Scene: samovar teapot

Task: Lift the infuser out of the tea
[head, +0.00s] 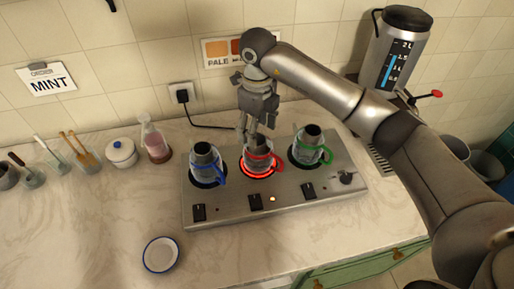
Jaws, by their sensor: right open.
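A steel hot plate (232,216) carries three glass teapots with dark tops. The blue-handled teapot (207,172) is on the left, the red-handled teapot (258,165) in the middle on a glowing red ring, and the green-handled teapot (308,154) on the right. A grey cylindrical infuser seems to sit in the mouth of each; the tea itself is hard to make out. My right gripper (249,135) points down, open, just over the red-handled teapot's top. It partly hides that top, and I cannot tell whether it touches. My left gripper is not in view.
A white saucer (161,255) with a blue rim lies in front. A tall water dispenser (400,50) stands at the right. The front-left counter is clear.

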